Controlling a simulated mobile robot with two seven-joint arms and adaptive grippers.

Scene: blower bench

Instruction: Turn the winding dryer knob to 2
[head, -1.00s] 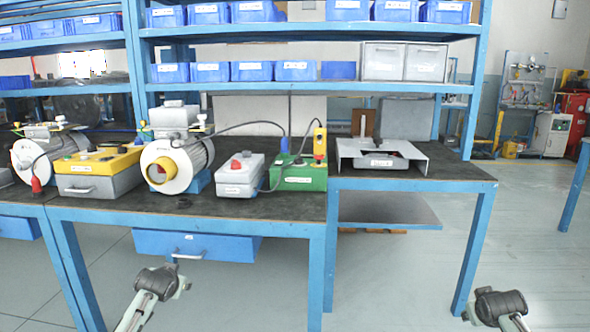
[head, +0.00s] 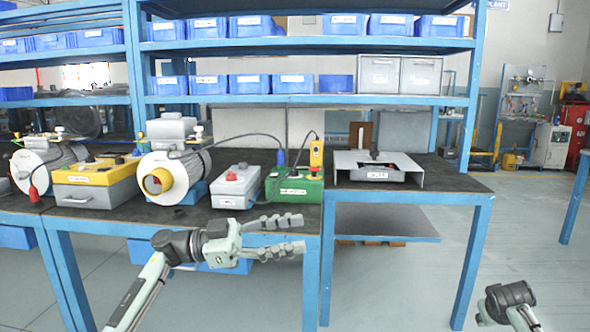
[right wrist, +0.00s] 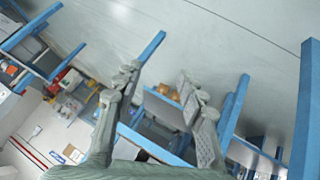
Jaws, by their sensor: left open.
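Several control boxes sit on the bench. A yellow-topped box (head: 95,183) with dark knobs is at the left. A grey box (head: 237,187) with a red button on top is in the middle, and a green box (head: 294,188) stands right of it. Their labels are too small to read, so I cannot tell which carries the winding dryer knob. My left gripper (head: 300,235) is open and empty, in front of the bench edge below the grey and green boxes, fingers pointing right. My right gripper (right wrist: 158,78) is open and empty in the right wrist view.
A motor-like blower (head: 174,172) stands between the yellow and grey boxes. A grey metal bracket unit (head: 346,163) is on the right bench. Shelves with blue bins (head: 250,84) rise behind.

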